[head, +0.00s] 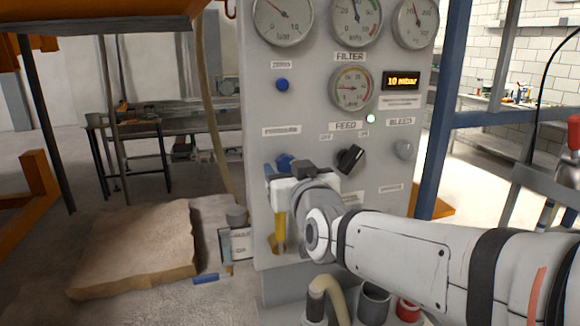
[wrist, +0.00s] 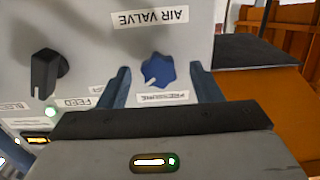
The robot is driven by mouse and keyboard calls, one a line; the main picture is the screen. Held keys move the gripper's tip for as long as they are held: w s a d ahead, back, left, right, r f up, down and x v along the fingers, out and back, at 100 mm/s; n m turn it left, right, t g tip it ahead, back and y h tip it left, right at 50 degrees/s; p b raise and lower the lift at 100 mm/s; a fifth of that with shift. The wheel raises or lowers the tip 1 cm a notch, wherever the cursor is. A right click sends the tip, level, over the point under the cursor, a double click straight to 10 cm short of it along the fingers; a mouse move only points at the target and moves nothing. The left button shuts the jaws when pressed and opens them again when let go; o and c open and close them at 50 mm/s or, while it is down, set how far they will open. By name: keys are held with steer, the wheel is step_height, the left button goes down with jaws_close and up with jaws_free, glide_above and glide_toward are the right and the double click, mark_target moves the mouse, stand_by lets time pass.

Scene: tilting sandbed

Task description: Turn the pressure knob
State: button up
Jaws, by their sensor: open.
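The pressure knob (head: 285,161) is blue and lobed, on the grey panel below the PRESSURE label. In the wrist view, which is upside down, the knob (wrist: 158,72) shows a white pointer mark. My gripper (head: 278,174) is at the panel front and partly covers the knob in the head view. In the wrist view my gripper (wrist: 160,68) is open, with one dark blue finger on each side of the knob. Gaps show between the fingers and the knob. Whether the fingertips reach its depth is hard to tell.
A black feed knob (head: 350,159) sits right of the gripper, and a grey bleed knob (head: 403,149) farther right. A yellow handle (head: 279,232) hangs below the gripper. The display (head: 401,80) reads 10 mbar. A sandy slab (head: 135,250) lies at left.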

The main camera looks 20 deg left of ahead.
steer(key=shift+w+a, duration=0.3)
steer(key=shift+w, duration=0.2)
